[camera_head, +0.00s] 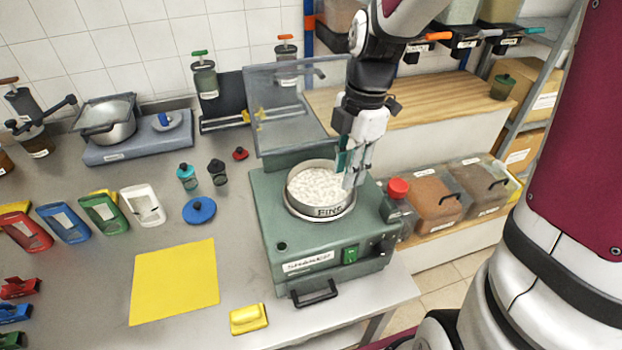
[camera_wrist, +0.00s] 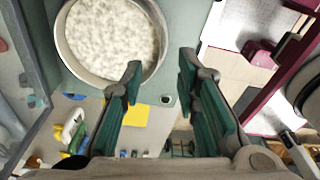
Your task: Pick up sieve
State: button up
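The sieve (camera_head: 319,189) is a round metal ring marked "FINE", filled with white lumpy material. It sits upright on the green shaker (camera_head: 330,241), whose clear lid (camera_head: 290,107) is raised behind it. My gripper (camera_head: 352,180) is at the right side of the sieve, its fingers pointing down. In the wrist view the sieve (camera_wrist: 110,40) lies beyond the fingertips, toward the upper left. My gripper (camera_wrist: 159,76) is open there, with a wide gap and nothing between the fingers. Whether a finger touches the rim cannot be told.
A red knob (camera_head: 398,188) stands at the shaker's right corner. A yellow mat (camera_head: 174,281) and a yellow block (camera_head: 248,319) lie on the metal bench to the left. Lidded bins (camera_head: 432,199) stand to the right. The raised lid borders the space behind the sieve.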

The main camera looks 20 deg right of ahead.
aim_at(333, 215)
jog(key=f, duration=0.3)
jog(key=a+f, duration=0.1)
jog(key=f, duration=0.5)
jog(key=shift+a+f, duration=0.3)
jog(key=shift+c, duration=0.3)
grip_shut()
